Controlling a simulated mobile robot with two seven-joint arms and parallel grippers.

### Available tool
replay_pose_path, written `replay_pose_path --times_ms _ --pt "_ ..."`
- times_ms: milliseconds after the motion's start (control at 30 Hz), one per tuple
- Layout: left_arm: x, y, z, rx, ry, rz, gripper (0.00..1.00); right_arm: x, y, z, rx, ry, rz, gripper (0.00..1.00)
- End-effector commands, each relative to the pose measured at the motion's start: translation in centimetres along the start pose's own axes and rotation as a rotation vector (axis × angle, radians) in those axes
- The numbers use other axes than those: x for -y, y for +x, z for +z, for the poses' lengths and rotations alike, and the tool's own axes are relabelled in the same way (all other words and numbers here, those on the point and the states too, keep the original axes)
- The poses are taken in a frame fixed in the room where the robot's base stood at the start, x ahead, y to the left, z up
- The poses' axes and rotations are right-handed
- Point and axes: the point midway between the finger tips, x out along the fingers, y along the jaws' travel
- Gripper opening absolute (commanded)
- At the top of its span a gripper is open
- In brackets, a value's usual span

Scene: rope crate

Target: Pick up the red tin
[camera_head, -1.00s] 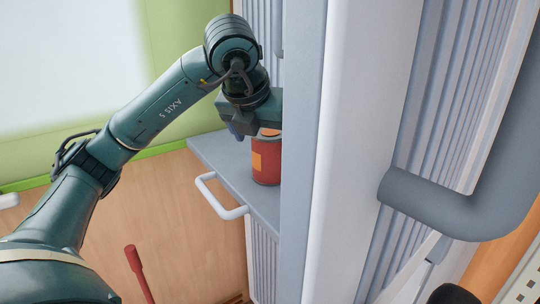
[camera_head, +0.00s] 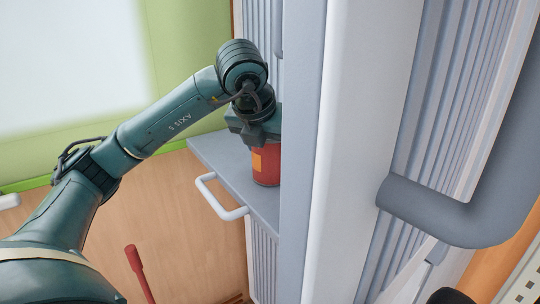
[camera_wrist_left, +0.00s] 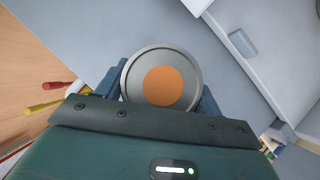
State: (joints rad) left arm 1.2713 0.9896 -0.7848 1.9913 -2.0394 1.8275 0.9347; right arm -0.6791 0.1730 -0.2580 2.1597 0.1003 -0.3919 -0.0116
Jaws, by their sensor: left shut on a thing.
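The red tin (camera_head: 266,165) stands upright on a grey shelf (camera_head: 232,172), with an orange label on its side. In the left wrist view its round grey lid (camera_wrist_left: 184,63) with an orange disc shows from above. My left gripper (camera_head: 262,138) is over the top of the tin and shut on it. In the left wrist view its blue fingers sit on both sides of the tin, and the near edge of the lid is hidden by the gripper body. My right gripper is not in view.
A white handle (camera_head: 221,197) sticks out from the shelf's front. A grey-white upright panel (camera_head: 345,150) stands close right of the tin, with a thick grey pipe (camera_head: 440,212) beyond. A red-handled tool (camera_head: 138,270) is below, over the wooden floor.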

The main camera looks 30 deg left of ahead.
Motion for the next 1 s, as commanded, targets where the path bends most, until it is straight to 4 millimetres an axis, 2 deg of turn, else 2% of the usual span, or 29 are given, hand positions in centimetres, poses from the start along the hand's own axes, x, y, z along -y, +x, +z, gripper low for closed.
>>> replay_pose_path --times_ms 33,267,567,1000 --pt "0.0 0.0 0.0 0.0 0.0 0.0 0.49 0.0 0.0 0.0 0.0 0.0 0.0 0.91" --pt "0.0 0.0 0.0 0.0 0.0 0.0 0.31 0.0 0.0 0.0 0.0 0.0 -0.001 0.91" --pt "0.0 -0.6 0.5 0.005 -0.002 -0.001 0.31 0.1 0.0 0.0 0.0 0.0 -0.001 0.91" --pt "0.0 -7.3 4.7 0.005 -0.002 -0.002 0.31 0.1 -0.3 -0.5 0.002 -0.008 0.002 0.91"
